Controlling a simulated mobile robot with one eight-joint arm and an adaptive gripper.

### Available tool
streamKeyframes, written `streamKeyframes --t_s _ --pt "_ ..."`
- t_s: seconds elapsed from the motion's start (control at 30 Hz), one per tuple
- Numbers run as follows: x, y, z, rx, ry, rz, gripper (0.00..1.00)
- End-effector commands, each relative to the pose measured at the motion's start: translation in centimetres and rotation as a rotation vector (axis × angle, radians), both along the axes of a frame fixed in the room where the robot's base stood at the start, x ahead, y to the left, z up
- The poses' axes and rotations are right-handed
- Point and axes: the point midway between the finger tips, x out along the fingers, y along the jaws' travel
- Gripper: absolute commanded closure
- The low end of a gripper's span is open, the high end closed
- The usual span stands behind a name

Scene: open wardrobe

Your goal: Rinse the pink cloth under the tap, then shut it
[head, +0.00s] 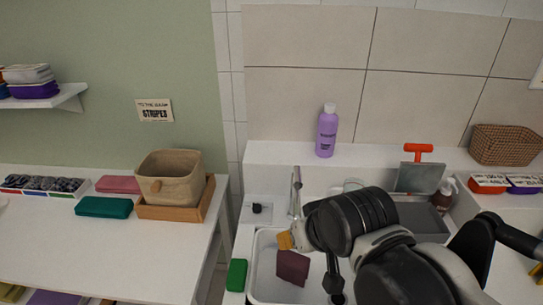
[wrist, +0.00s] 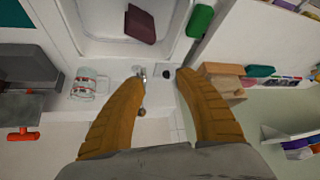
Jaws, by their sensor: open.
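A dark maroon-pink folded cloth (head: 293,267) lies in the white sink basin (head: 262,270); the cloth also shows in the wrist view (wrist: 140,24). A lighter pink folded cloth (head: 118,184) lies on the left table. The chrome tap (head: 296,192) stands behind the basin, and I cannot make out running water. A black knob (head: 257,208) sits on a white plate left of the tap. My gripper (wrist: 160,80) is open and empty, its orange fingers spread above the tap area. In the head view my arm hides part of the basin.
A green block (head: 236,275) lies on the basin's left edge. A glass jar (wrist: 88,84) stands near the tap. A purple bottle (head: 326,131) stands on the back ledge. A grey container with a red-handled scraper (head: 417,176) is to the right. A woven basket (head: 168,178) stands left.

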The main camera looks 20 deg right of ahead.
Motion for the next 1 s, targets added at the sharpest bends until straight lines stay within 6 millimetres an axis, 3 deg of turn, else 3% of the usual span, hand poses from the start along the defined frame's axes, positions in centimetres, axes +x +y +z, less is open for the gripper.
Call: streamKeyframes --t_s 0.03,0.2,0.4,0.63,0.87,1.0 --pt "0.9 -0.3 1.7 0.008 0.006 -0.016 0.60" --pt "5.2 -2.1 5.8 0.064 0.051 -0.117 0.60" --pt "10.7 -5.0 8.0 0.140 0.110 -0.251 0.60" --pt "14.5 -8.0 7.4 0.207 0.158 -0.365 0.60" --pt "15.6 -8.9 5.9 0.228 0.174 -0.400 0.60" --pt "16.4 -8.9 4.1 0.228 0.174 -0.399 0.60"
